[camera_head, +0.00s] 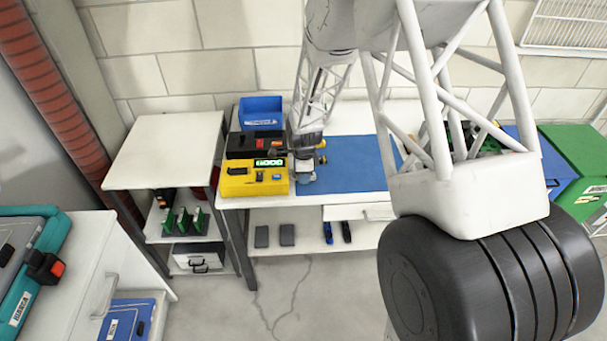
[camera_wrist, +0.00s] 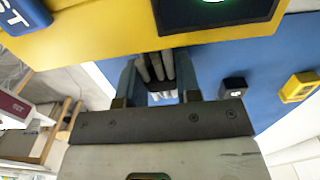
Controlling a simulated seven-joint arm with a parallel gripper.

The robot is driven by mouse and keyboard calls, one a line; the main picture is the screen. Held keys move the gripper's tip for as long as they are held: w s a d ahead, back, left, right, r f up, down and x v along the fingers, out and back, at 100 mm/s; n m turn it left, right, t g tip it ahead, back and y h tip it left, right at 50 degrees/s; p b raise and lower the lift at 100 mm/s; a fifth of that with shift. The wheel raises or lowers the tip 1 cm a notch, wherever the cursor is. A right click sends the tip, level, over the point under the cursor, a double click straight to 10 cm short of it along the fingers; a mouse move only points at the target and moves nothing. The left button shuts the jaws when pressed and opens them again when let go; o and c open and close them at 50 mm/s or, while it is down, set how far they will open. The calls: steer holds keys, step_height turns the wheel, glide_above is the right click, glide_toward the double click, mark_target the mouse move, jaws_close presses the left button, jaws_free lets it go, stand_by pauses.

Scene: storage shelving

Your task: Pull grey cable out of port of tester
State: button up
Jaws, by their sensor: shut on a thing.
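The yellow tester (camera_head: 257,181) with a lit green display stands at the left end of the workbench in the head view. Its yellow face (camera_wrist: 100,32) spans the top of the wrist view. My gripper (camera_head: 305,174) is low at the tester's right side. In the wrist view my gripper (camera_wrist: 158,78) has its two fingers on either side of the grey cable (camera_wrist: 156,68), and it is shut on it. The cable's grey strands show between the fingers, close to the tester's edge. The port is hidden, so I cannot tell whether the plug is seated.
A blue mat (camera_head: 352,170) covers the bench to the right. A black box (camera_head: 253,146) and blue bin (camera_head: 260,112) stand behind the tester. A small black block (camera_wrist: 233,88) and yellow piece (camera_wrist: 299,87) show at right in the wrist view. A white shelf unit (camera_head: 165,150) stands left.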

mark_target(320, 179)
steer(key=shift+d, duration=2.75)
stand_by(0.4)
steer(key=shift+s+f, duration=0.1)
steer(key=shift+f, duration=0.45)
